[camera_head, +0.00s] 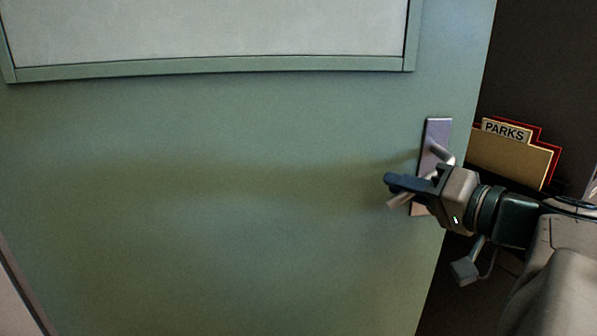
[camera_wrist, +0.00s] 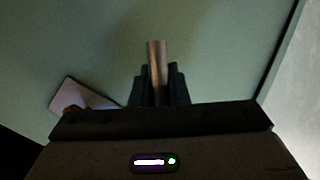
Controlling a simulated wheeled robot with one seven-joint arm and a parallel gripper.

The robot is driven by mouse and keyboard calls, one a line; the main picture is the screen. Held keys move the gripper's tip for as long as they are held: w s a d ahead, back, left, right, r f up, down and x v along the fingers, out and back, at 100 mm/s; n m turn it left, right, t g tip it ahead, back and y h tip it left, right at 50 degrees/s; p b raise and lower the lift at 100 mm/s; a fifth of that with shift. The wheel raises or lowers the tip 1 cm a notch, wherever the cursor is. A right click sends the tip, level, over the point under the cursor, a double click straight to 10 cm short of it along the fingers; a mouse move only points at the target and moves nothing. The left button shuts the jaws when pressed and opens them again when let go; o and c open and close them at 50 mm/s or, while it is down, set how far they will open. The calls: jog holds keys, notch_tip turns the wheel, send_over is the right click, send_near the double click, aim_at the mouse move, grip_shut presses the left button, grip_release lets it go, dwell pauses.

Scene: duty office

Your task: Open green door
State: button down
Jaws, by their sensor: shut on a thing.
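The green door (camera_head: 220,190) fills most of the head view, with a pale framed panel (camera_head: 210,28) in its upper part. Its right edge stands out against a dark space. A metal handle plate (camera_head: 437,132) is near that edge. The lever handle (camera_head: 400,199) slants down to the left from the plate. My gripper (camera_head: 394,186) reaches in from the right and is shut on the lever. In the wrist view, the lever's end (camera_wrist: 155,55) sticks out between the dark fingers, and the plate (camera_wrist: 72,97) shows at left. My gripper hides part of the lever.
Beyond the door's right edge is a dark area (camera_head: 545,60). A tan folder-like sign reading "PARKS" (camera_head: 510,155) with red edges is there, close above my arm. At the lower left a pale strip (camera_head: 15,300) lies beside the door.

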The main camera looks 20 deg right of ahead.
jog(key=shift+s+a+f, duration=0.1)
jog(key=shift+s+a, duration=0.1)
jog(key=shift+s, duration=0.8)
jog(key=c, duration=1.4)
grip_release()
jog(key=shift+d, duration=0.1)
jog(key=p+v, duration=0.1)
jog(key=v, duration=1.3)
jog(key=shift+f+p, duration=0.1)
jog(key=shift+p, duration=0.2)
